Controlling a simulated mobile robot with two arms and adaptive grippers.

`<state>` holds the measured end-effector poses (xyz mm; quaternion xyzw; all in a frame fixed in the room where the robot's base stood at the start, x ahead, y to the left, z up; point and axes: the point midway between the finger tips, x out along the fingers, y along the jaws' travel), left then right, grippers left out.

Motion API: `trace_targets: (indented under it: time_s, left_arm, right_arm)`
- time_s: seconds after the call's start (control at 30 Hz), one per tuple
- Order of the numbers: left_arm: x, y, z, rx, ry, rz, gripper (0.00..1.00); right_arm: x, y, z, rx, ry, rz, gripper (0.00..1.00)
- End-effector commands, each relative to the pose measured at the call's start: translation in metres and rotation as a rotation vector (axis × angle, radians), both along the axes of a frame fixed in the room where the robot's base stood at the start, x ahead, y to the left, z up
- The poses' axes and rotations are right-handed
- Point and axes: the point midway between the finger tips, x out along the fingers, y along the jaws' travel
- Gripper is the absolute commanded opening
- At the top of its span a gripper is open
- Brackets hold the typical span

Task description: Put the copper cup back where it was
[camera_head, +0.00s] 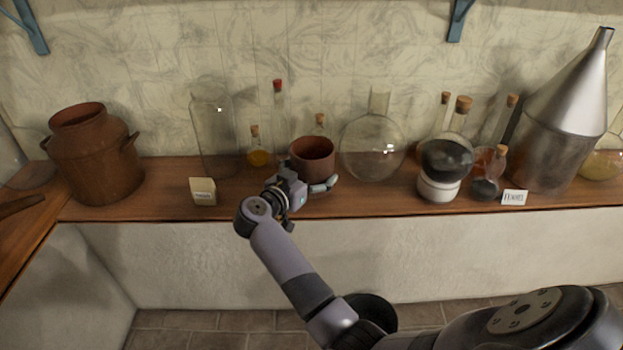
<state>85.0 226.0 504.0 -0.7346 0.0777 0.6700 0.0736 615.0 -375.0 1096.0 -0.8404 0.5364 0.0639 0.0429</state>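The copper cup (312,160), reddish-brown and round, is upright at the middle of the wooden shelf, in front of a small corked vial. My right gripper (318,186) is right at the cup, low on its near side. One finger shows pointing right along the front of the cup's lower part. The other finger is hidden, so I cannot tell whether the gripper holds the cup or only stands beside it. The cup's base is partly covered by the gripper. My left gripper is not in view.
A tall glass jar (213,130) and an amber vial (259,157) stand left of the cup; a round flask (372,150) stands close on its right. A small label block (203,192) is near the shelf edge (160,212). A brown pot (95,155) is far left.

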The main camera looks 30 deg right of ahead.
Motion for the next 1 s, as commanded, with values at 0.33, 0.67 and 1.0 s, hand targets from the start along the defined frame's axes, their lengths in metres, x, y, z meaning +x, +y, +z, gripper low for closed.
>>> trace_targets:
  time_s: [0.33,0.67,1.0]
  left_arm:
    - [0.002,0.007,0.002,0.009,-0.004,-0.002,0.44]
    - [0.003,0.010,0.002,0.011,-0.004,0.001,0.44]
    - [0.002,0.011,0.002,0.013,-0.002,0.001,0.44]
  right_arm:
    - [0.000,0.000,-0.026,-0.001,-0.002,0.000,0.32]
    - [0.000,0.000,-0.029,0.000,0.001,0.000,0.92]
    - [0.000,0.000,-0.029,0.000,0.001,0.000,1.00]
